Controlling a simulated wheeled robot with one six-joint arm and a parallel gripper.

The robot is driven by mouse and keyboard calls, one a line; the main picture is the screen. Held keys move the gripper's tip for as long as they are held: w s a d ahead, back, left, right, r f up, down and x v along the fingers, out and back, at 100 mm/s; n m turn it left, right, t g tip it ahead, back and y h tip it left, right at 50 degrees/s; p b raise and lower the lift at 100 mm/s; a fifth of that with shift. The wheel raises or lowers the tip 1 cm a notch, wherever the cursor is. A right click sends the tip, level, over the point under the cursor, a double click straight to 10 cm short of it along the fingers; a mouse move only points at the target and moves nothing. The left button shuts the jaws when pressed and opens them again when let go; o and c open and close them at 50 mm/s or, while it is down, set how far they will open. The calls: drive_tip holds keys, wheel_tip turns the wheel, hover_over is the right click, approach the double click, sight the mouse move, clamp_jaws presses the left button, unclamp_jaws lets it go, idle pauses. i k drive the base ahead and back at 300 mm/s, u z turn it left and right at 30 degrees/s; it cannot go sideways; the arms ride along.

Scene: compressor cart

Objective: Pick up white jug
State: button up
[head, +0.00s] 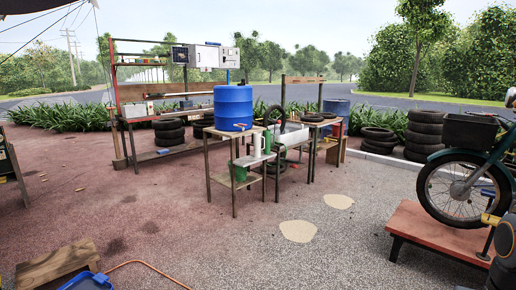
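A white upright vessel, which looks like the white jug (257,145), stands on the low shelf stand (250,161) near the middle of the head view. It is small in the picture, and I cannot make out its handle or spout. A green bottle-like thing (267,141) is close at its right. My gripper is not in view.
A motorbike (462,185) stands on a red platform (440,232) at the right. A wooden step (57,265), a blue tray (88,281) and an orange hose (150,265) lie at the lower left. Tyres (424,134) are stacked behind. Open ground lies before the stand.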

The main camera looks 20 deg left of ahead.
sight(257, 137)
drive_tip(key=u, duration=0.75)
drive_tip(key=i, duration=1.45)
drive_tip(key=u, duration=1.15)
drive_tip(key=i, duration=1.75)
drive_tip(key=z, duration=0.25)
drive_tip(key=i, duration=1.85)
drive_tip(key=z, duration=1.25)
drive_tip(key=i, duration=1.35)
drive_tip(key=z, duration=0.3)
